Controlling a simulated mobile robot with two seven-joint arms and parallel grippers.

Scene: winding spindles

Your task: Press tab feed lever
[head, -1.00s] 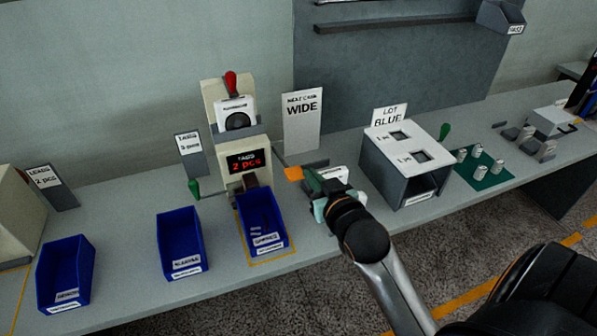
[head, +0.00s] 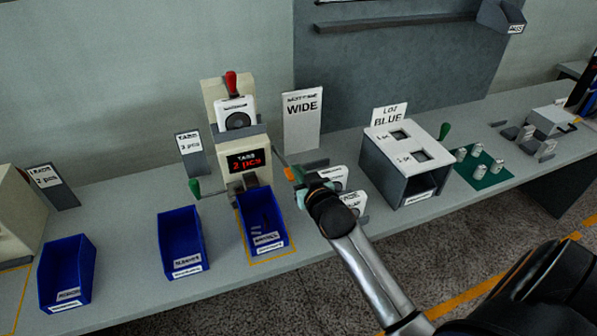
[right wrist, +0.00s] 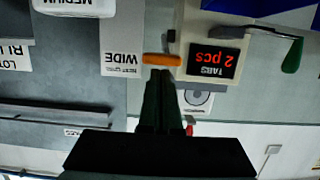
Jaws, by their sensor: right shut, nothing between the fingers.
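The tabs machine (head: 222,100) stands at the back of the bench, its red display (head: 245,161) reading "TABS 2 pcs". The orange-ended lever (head: 289,173) sticks out from its right side; it also shows in the right wrist view (right wrist: 162,59), where the picture is upside down. My right gripper (head: 299,176) is shut and empty, with its tips right at the orange end. In the right wrist view its tips (right wrist: 160,72) overlap the orange end's edge; I cannot tell whether they touch. My left gripper is not in view.
A blue bin (head: 262,222) with small pieces stands below the machine. A green-handled crank (head: 196,187) is on the machine's left side. The "WIDE" sign (head: 302,120) stands behind, and the grey box (head: 405,165) with the "LOT BLUE" card is to the right.

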